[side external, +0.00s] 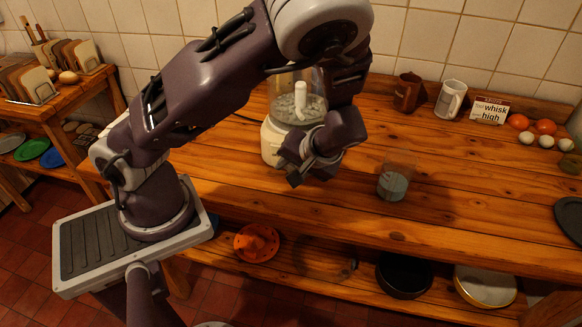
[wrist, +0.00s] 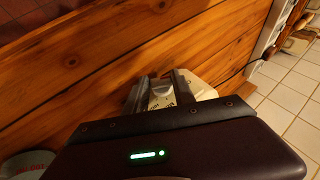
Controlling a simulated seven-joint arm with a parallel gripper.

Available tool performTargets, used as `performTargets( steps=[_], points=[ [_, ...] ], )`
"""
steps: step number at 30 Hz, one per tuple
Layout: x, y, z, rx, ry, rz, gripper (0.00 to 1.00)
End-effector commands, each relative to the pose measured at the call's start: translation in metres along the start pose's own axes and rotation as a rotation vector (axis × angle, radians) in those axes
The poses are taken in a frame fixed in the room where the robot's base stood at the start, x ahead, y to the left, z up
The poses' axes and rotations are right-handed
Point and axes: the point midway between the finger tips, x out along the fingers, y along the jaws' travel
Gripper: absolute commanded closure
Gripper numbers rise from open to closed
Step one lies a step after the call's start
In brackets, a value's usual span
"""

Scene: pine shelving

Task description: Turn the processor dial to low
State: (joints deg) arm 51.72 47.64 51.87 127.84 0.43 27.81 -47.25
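The food processor (side external: 270,143) stands on the pine worktop, with a cream base and a clear bowl holding greyish contents and a white central shaft. My forearm and wrist cover its right side. My gripper (side external: 296,177) is low in front of the base, pointing toward it. In the wrist view my gripper (wrist: 160,90) has its two fingers apart. A light grey rounded part, possibly the dial, lies between the fingers. Contact and the dial's setting cannot be told.
A clear cup with grey-blue contents (side external: 393,183) stands right of my gripper. The worktop's front middle is clear.

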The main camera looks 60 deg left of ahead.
Motion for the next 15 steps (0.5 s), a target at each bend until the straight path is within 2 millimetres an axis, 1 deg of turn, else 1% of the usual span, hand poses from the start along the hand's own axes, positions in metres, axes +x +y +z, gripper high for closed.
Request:
performTargets(
  steps=[1, 3, 10, 15],
  points=[
    [-0.0001, 0.0001, 0.0, 0.0, 0.0, 0.0, 0.89],
    [-0.0002, 0.0001, 0.0, 0.0, 0.0, 0.0, 1.0],
    [-0.0001, 0.0007, 0.0, 0.008, 0.001, -0.014, 1.0],
    [0.0, 0.0027, -0.0002, 0.035, 0.002, -0.078, 1.0]
  ],
)
